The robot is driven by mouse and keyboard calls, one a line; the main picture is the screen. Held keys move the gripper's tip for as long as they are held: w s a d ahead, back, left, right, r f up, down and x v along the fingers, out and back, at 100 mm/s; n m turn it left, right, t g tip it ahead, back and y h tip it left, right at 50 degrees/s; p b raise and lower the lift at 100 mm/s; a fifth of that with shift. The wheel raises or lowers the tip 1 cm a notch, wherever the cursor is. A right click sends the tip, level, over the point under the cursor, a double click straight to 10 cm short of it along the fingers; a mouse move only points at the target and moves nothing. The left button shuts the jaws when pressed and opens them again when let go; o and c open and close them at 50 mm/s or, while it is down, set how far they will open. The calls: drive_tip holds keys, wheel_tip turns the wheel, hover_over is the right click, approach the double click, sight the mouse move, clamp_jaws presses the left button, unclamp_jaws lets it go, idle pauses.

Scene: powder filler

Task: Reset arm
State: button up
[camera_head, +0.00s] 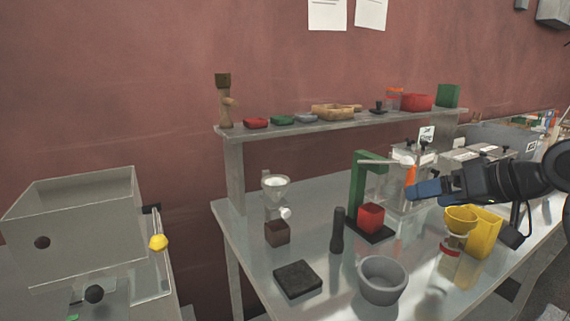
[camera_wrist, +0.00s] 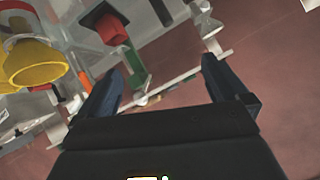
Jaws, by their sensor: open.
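My arm reaches in from the right in the head view, above the right part of the table. My gripper (camera_head: 425,190) points left, with blue fingers, close to the green stand (camera_head: 357,185) and in front of the clear container behind it. In the wrist view the two dark blue fingers of my gripper (camera_wrist: 160,82) are spread wide apart with nothing between them. The wrist picture is tilted, with the red block (camera_wrist: 111,29), the green stand (camera_wrist: 135,68) and the yellow funnel (camera_wrist: 35,62) beyond the fingers. Whether any finger touches something cannot be told.
A grey bowl (camera_head: 382,281), black pad (camera_head: 298,279), dark pestle-like rod (camera_head: 337,231) and a yellow container (camera_head: 484,232) stand on the table. A shelf (camera_head: 330,127) with small bowls runs along the back. A grey box (camera_head: 75,225) is at left.

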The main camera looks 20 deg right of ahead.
drive_tip(key=w+a+f+m+t, duration=0.1)
drive_tip(key=a+f+t, duration=0.15)
drive_tip(key=a, duration=0.35)
drive_tip(key=w+a+f+m+t, duration=0.1)
drive_tip(key=w+a+f+m, duration=0.1)
drive_tip(key=a+f, duration=0.3)
drive_tip(key=s+a+f+m+h, duration=0.2)
drive_tip(key=s+a+f, duration=0.55)
drive_tip(key=a, duration=0.25)
drive_tip(key=s+a+f+h, duration=0.1)
drive_tip(key=s+a+f, duration=0.15)
drive_tip(key=s, duration=0.45)
drive_tip(key=s+a+f+h, duration=0.1)
drive_tip(key=s+a+f, duration=0.15)
drive_tip(key=s, duration=0.55)
drive_tip(key=s+r+n+y, duration=0.15)
drive_tip(key=s+n, duration=0.25)
drive_tip(key=s, duration=0.4)
drive_tip(key=s+r+n, duration=0.2)
drive_tip(key=s+n, duration=0.1)
drive_tip(key=s, duration=0.5)
wheel_tip(320, 180, down, 10)
drive_tip(key=d+b, duration=0.1)
drive_tip(key=b, duration=0.9)
